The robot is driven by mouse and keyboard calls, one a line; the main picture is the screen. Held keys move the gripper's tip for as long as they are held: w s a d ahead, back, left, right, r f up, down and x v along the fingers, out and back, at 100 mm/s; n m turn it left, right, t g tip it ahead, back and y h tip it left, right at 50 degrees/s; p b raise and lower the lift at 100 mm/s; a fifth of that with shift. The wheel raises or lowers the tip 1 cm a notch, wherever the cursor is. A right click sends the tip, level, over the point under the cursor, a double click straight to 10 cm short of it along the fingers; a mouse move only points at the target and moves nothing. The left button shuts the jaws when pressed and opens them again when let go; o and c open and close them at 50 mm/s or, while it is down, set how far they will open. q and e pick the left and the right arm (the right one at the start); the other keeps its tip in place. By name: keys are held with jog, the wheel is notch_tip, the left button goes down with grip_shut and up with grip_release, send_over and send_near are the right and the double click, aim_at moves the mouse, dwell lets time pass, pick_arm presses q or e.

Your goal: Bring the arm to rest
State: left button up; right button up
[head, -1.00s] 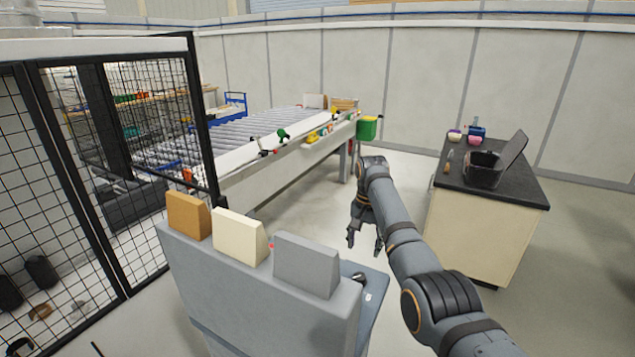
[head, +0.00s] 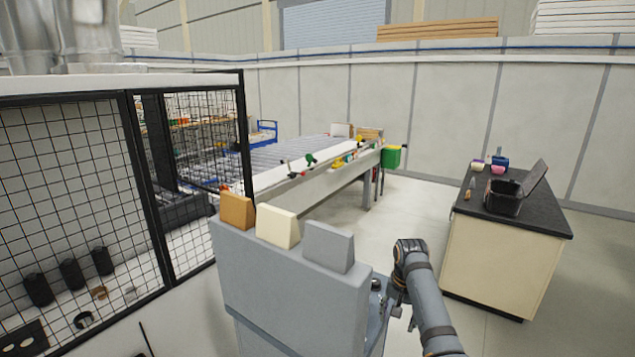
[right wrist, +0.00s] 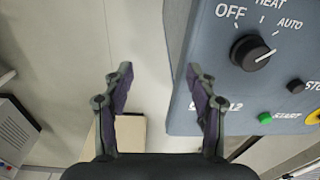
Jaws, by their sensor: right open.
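My right arm comes in from the lower right in the head view. Its gripper (head: 396,308) hangs beside the right side of the grey console (head: 280,285), and its fingers are hard to make out there. In the right wrist view my right gripper (right wrist: 157,78) is open, with its two dark fingers spread and nothing between them. The right finger is near the left edge of a blue-grey control panel (right wrist: 215,40) in the picture. My left gripper is in neither view.
The panel carries a black knob (right wrist: 252,53), a green START button (right wrist: 265,118) and other buttons. A dark-topped cabinet (head: 500,255) stands at the right. A roller table (head: 290,180) lies behind the console. A mesh fence (head: 75,205) closes off the left. Floor is open between table and cabinet.

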jog(key=s+d+f+n+t, duration=0.1)
jog(key=s+d+f+n, duration=0.1)
jog(key=s+f, duration=0.5)
jog(key=s+d+f+n, duration=0.15)
jog(key=s+f, duration=0.25)
jog(key=s, duration=0.6)
jog(key=s+r+n+t, duration=0.2)
jog(key=s+r+n, duration=0.15)
jog(key=s, duration=1.35)
notch_tip(320, 180, down, 31)
jog(key=s+d+g+h+b, duration=0.1)
jog(key=s+d+g+b, duration=0.1)
jog(key=s+b, duration=0.1)
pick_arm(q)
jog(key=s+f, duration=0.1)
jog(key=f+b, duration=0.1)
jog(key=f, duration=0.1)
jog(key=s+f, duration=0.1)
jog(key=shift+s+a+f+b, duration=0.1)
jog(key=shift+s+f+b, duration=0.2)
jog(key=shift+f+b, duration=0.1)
pick_arm(e)
jog(key=s+d+f, duration=0.1)
jog(key=s+f, duration=1.5)
jog(key=s, duration=0.1)
jog(key=shift+s+m+g, duration=0.2)
jog(key=shift+m+g, duration=0.1)
jog(key=shift+m, duration=0.1)
